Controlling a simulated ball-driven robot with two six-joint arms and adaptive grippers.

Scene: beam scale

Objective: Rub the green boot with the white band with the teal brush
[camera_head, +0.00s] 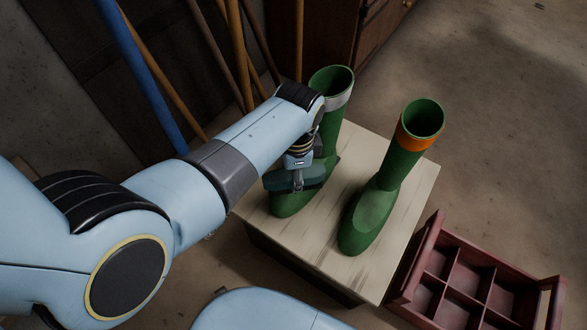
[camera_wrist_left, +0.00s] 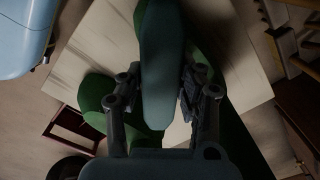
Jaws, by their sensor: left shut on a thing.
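The green boot with the white band (camera_head: 337,98) stands upright on a pale wooden crate top, partly hidden by my left arm. My left gripper (camera_head: 297,181) is shut on the teal brush (camera_head: 284,179), which lies over the foot of that boot; I cannot tell for sure whether it touches. In the left wrist view the brush (camera_wrist_left: 162,70) sits between the fingers (camera_wrist_left: 158,95), with green boot behind it. A second green boot with an orange band (camera_head: 415,141) stands to the right on the same crate. My right gripper is not in view.
The pale crate top (camera_head: 403,225) has bare room around the orange-banded boot. A dark red divided wooden tray (camera_head: 430,240) lies at the lower right. Several poles, one blue (camera_head: 143,75), lean at the back left.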

